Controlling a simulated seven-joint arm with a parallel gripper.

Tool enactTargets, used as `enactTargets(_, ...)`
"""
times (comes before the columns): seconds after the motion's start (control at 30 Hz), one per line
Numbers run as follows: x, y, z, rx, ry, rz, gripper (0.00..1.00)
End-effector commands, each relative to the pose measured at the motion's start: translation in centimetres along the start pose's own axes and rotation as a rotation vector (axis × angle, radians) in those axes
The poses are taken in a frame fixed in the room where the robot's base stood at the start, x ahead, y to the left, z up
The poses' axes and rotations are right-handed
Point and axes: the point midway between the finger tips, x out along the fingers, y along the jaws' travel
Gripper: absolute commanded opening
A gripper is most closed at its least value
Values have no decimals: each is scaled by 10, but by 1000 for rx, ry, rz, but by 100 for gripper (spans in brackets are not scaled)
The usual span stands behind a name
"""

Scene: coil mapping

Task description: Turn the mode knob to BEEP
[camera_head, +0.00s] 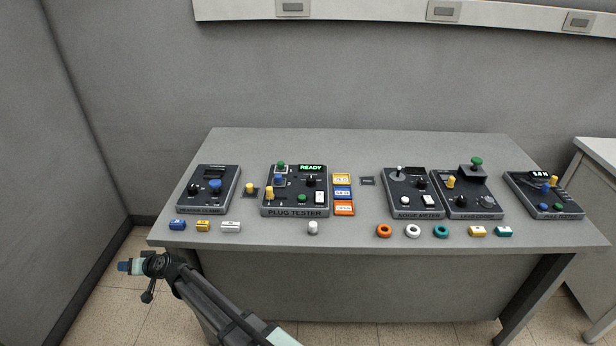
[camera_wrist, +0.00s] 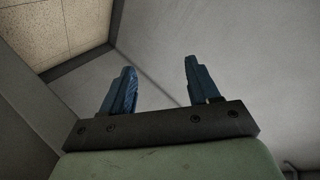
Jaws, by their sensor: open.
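The plug tester (camera_head: 296,211) stands on the table, left of its middle, with a lit READY display (camera_head: 311,168). A dark round knob (camera_head: 311,181) sits below that display; its markings are too small to read. Other devices also carry dark knobs, and I cannot tell from lettering which one is marked BEEP. My gripper (camera_head: 123,267) is off the table's front left corner, well apart from every device. In the wrist view my gripper (camera_wrist: 160,92) shows two blue fingers spread apart with nothing between them.
A device with a blue knob (camera_head: 215,186) stands left on the table (camera_head: 400,146). Several more devices stand right, including a joystick unit (camera_head: 398,176). The back strip is clear.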

Motion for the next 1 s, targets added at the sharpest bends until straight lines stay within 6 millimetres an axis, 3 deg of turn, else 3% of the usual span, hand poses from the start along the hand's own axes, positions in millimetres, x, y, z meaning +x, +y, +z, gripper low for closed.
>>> enactTargets(0.03, 4, -23, -21, -25, 24, -25, 60)
enactTargets(0.2, -6, -76, -86, -125, 84, -82, 60)
enactTargets(0.3, -21, -93, -127, -202, 110, -98, 60)
enactTargets(0.43, -53, -97, -187, -324, 129, -96, 60)
enactTargets(0.5, -77, -87, -222, -399, 125, -80, 60)
enactTargets(0.7, -142, -29, -285, -563, 53, -2, 60)
enactTargets(1.0, -250, 87, -335, -684, -133, 147, 60)
